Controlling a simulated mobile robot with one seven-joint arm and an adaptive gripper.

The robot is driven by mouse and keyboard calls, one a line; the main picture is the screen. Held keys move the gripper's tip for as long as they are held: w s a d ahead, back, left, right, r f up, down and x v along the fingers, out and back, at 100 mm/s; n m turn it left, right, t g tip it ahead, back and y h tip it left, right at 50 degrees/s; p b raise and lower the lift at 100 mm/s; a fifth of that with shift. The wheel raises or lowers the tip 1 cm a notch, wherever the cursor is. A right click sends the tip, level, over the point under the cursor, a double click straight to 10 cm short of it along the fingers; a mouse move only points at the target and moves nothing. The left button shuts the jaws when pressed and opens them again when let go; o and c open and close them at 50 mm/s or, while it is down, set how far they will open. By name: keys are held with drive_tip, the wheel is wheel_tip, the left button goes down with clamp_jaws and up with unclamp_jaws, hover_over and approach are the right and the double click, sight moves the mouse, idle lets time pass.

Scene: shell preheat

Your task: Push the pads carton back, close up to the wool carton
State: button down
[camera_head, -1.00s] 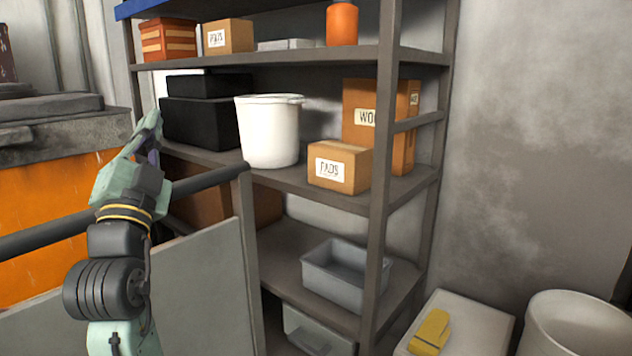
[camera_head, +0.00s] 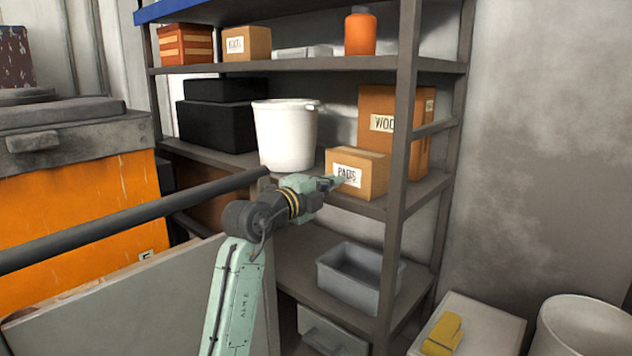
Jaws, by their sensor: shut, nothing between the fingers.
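The pads carton (camera_head: 371,177) is a small brown box with a white label, near the front edge of the middle shelf. The wool carton (camera_head: 412,143) is a taller brown box behind it and to its right, partly hidden by the shelf post. My gripper (camera_head: 341,181) is shut and empty, its tips at the label on the front of the pads carton. I cannot tell whether the tips touch it. The gap between the cartons is hard to judge from here.
A white bucket (camera_head: 284,136) stands just left of the pads carton. The shelf post (camera_head: 397,178) rises at its right. A dark rail (camera_head: 130,218) and a grey panel (camera_head: 150,305) lie in front of the shelves. A grey bin (camera_head: 350,280) sits below.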

sight(348, 175)
drive_tip(key=shift+p+x, duration=0.8)
drive_tip(key=shift+x, duration=1.4)
drive_tip(key=b+x, duration=0.2)
drive_tip(key=x, duration=0.9)
drive_tip(key=shift+s+a+r, duration=0.1)
drive_tip(key=shift+s, duration=0.05)
drive_tip(key=shift+s, duration=0.1)
